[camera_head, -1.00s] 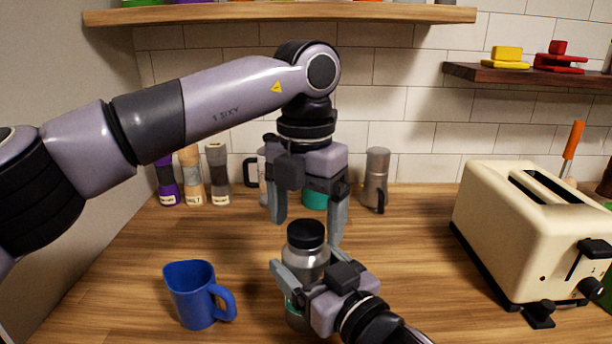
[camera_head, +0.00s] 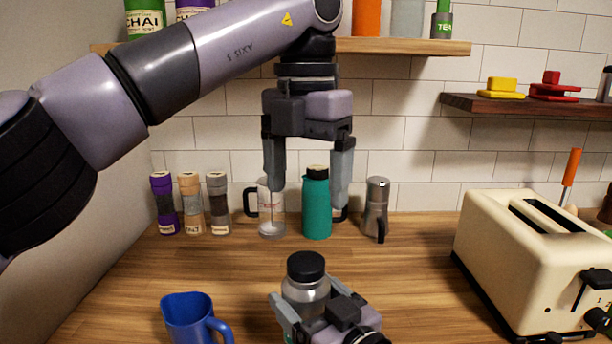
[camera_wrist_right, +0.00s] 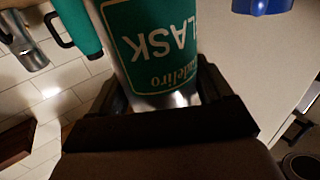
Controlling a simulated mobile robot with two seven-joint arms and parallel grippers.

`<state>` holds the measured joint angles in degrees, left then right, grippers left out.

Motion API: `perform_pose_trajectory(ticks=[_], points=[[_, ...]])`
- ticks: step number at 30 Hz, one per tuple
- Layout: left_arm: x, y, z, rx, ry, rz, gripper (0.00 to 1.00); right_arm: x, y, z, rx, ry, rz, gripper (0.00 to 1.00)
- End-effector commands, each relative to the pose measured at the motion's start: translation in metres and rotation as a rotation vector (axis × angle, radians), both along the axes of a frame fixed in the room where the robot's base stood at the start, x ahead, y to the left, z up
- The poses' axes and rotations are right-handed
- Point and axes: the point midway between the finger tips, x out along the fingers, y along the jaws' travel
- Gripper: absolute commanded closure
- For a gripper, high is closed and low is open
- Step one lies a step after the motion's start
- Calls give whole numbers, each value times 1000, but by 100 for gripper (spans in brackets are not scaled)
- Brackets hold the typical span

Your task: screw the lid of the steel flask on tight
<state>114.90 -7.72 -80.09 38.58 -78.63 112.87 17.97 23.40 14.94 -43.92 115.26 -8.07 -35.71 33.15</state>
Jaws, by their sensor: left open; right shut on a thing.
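The steel flask (camera_head: 306,289) stands upright near the front of the counter in the head view, with its black lid (camera_head: 306,266) on its mouth. I cannot tell how tight the lid is. My right gripper (camera_head: 309,312) is shut on the flask's body from the front right. In the right wrist view the flask (camera_wrist_right: 158,60) has a green label and sits between the jaws. My left gripper (camera_head: 308,203) points straight down, open and empty, well above the lid and apart from it.
A blue mug (camera_head: 190,318) stands left of the flask, and a cream toaster (camera_head: 525,260) at the right. Along the back wall stand spice grinders (camera_head: 191,205), a glass press (camera_head: 270,212), a green bottle (camera_head: 316,210) and a moka pot (camera_head: 376,207).

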Motion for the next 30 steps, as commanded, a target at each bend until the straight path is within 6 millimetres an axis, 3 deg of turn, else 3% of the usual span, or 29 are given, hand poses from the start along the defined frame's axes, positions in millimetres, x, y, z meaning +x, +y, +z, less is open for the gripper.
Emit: perform_pose_trajectory(ticks=[1,3,14,30], points=[[0,0,0,0,0,0,14,0,0,-1,-1,2,0,17],[0,0,0,0,0,0,14,0,0,-1,-1,2,0,0],[0,0,-1,0,0,1,14,-7,-5,-1,0,2,0,0],[0,0,-8,0,0,1,14,-58,-38,-1,-1,2,0,0]])
